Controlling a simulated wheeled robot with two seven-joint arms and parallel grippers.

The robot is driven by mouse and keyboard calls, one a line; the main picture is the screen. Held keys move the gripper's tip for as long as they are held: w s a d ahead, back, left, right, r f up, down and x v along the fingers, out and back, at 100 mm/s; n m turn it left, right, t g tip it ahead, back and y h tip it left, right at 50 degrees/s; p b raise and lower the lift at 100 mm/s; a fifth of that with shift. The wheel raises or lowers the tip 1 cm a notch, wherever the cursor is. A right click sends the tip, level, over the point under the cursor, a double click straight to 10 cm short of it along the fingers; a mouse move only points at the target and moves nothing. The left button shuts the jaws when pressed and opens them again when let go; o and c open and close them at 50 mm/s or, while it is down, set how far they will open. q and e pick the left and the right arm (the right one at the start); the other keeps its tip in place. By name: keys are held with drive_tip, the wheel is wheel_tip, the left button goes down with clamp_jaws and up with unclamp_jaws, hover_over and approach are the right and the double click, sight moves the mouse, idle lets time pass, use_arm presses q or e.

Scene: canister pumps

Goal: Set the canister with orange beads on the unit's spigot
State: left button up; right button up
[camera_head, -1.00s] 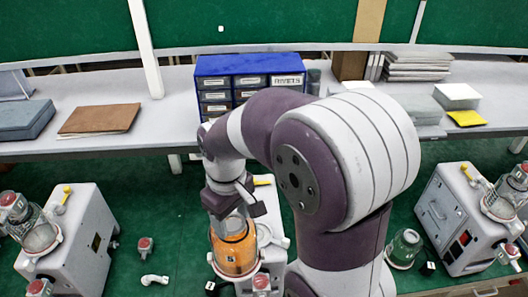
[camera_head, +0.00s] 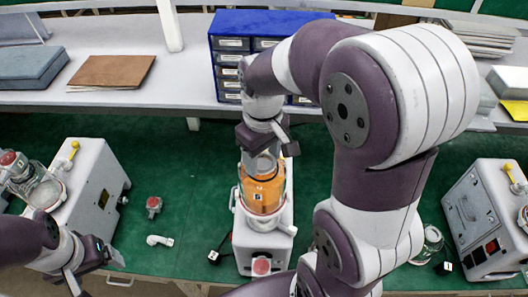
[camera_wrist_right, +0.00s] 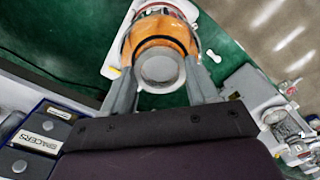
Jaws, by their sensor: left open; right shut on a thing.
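The canister with orange beads (camera_head: 262,193) is upright, its clear upper part showing above the beads. My right gripper (camera_head: 263,163) is shut on its upper part. In the right wrist view the two fingers (camera_wrist_right: 161,88) flank the canister (camera_wrist_right: 160,40) and its pale round end. The canister is over the top of the middle white unit (camera_head: 262,243), inside or just above a light ring there. It hides the spigot, so I cannot tell whether they touch. My left gripper (camera_head: 112,258) is open and empty at the lower left, apart from the canister.
Another white unit (camera_head: 95,185) with a clear canister stands at left, and one (camera_head: 478,225) at right. A red-topped fitting (camera_head: 153,206) and a white elbow (camera_head: 160,240) lie on the green surface. A blue drawer cabinet (camera_head: 232,60) stands behind.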

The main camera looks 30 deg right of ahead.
drive_tip(key=shift+w+d+f+b, duration=0.1)
drive_tip(key=shift+d+f+b, duration=0.15)
drive_tip(key=shift+f+b, duration=0.35)
wheel_tip(320, 180, down, 4)
drive_tip(key=b, duration=0.3)
drive_tip(key=shift+a+f, duration=0.1)
drive_tip(key=shift+a, duration=0.05)
drive_tip(key=shift+f+b, duration=0.45)
drive_tip(key=shift+f, duration=0.3)
drive_tip(key=shift+f+b, duration=0.75)
drive_tip(key=shift+f, duration=0.75)
drive_tip(key=o, duration=1.6)
drive_tip(key=shift+r, duration=0.1)
